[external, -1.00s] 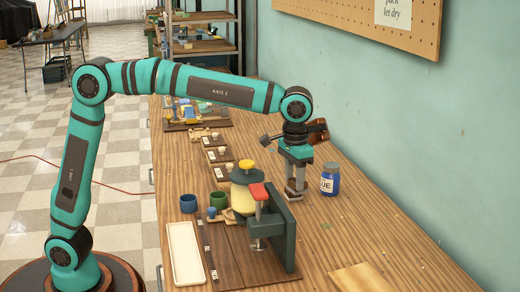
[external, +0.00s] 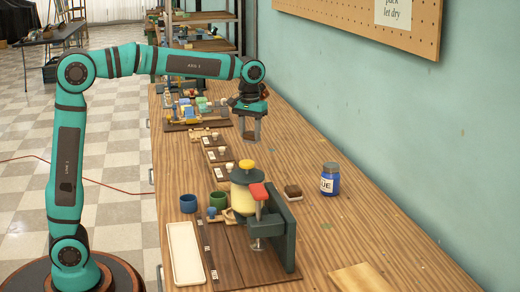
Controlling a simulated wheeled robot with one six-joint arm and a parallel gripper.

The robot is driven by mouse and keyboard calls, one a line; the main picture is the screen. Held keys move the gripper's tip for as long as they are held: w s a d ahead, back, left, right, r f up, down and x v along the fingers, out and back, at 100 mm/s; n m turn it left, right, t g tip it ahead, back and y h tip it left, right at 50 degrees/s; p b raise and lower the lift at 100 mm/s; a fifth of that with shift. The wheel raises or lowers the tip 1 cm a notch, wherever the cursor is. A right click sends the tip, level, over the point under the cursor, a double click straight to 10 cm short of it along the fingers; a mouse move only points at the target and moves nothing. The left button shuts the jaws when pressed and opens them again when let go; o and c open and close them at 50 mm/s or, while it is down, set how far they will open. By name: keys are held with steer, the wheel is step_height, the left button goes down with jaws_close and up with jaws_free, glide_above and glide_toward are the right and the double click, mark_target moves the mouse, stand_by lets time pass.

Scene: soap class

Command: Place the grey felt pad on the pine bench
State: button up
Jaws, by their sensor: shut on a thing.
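My gripper (external: 250,139) hangs fingers-down over the far part of the pine bench (external: 345,225), right of the small dark cards. It is shut on a small grey thing between its fingers. The thing is too small in this view to tell whether it is the grey felt pad. I cannot make out the pad anywhere else. A small brown block with a dark top (external: 293,191) lies on the bench left of the blue jar, apart from my gripper.
A blue jar (external: 330,180) stands near the wall. A dark green press with a red handle (external: 258,191) rises at the near middle. Blue (external: 188,204) and green (external: 217,200) cups and a white tray (external: 185,254) are at the left. The right strip is mostly clear.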

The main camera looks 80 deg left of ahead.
steer(key=s+a+r+n, duration=0.1)
steer(key=s+a+n, duration=0.8)
steer(key=s+a, duration=1.8)
steer(key=shift+w+a+f, duration=0.3)
steer(key=shift+w+f, duration=0.05)
steer(key=shift+f, duration=1.3)
steer(key=shift+w+a+f, duration=0.25)
steer(key=shift+w+f, duration=0.05)
steer(key=shift+f, duration=1.35)
steer(key=shift+w+a+f, duration=0.3)
steer(key=shift+w+f, duration=0.05)
steer(key=shift+f, duration=1.3)
steer(key=shift+f, duration=0.1)
steer(key=o, duration=1)
step_height(320, 180, up, 12)
steer(key=shift+r, duration=0.1)
